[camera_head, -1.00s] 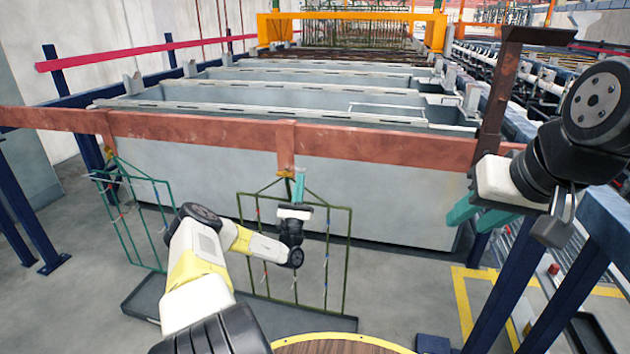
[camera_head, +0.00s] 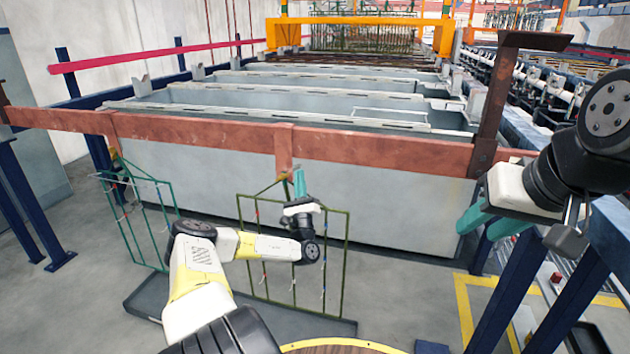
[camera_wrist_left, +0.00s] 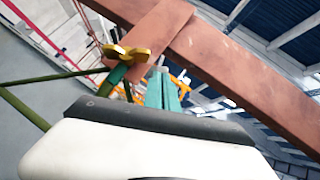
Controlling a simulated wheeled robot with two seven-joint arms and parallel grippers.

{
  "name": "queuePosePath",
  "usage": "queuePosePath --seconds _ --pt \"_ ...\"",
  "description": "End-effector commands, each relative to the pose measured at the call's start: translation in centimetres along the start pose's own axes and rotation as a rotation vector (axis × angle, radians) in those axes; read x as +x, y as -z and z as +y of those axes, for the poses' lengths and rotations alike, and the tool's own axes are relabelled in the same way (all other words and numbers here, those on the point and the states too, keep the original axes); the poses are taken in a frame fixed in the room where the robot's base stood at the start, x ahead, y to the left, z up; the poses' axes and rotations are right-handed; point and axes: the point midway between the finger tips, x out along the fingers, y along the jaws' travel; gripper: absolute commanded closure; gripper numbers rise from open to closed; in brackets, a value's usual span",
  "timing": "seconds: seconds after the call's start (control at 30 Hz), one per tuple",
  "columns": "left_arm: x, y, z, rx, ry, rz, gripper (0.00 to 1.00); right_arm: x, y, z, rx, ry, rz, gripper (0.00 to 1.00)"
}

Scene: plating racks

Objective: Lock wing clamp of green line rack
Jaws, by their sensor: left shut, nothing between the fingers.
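A green wire rack (camera_head: 347,250) hangs from the rust-red rail (camera_head: 380,148) at the middle. Its yellow wing clamp (camera_wrist_left: 127,52) shows in the left wrist view at the rail's hanger, above a green rack bar. My left gripper (camera_head: 299,180) is shut and empty, its teal fingers pointing up close beside the clamp. The fingers (camera_wrist_left: 163,88) show in the left wrist view just right of the clamp; I cannot tell whether they touch it. In the head view the clamp is small and partly hidden. My right gripper (camera_head: 484,222) is open and empty at the right.
Another green rack (camera_head: 170,222) hangs further left on the same rail. A dark tray (camera_head: 140,300) lies on the floor below the racks. Grey tanks (camera_head: 195,165) stand behind the rail. A rusty post (camera_head: 492,105) and blue beams (camera_head: 485,310) stand at the right.

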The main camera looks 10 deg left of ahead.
Motion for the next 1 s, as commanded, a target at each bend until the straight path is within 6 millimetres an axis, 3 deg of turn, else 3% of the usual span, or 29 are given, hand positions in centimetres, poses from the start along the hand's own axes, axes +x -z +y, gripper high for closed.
queuePosePath --seconds 0.5,1.0 --pt "1.6 -1.6 -0.8 0.002 0.003 -0.001 1.0 0.0 0.0 0.0 0.0 0.0 0.0 0.64" --pt "2.0 -2.0 -0.8 0.002 0.003 -0.001 1.0 0.0 0.0 0.0 0.0 0.0 0.0 0.64"
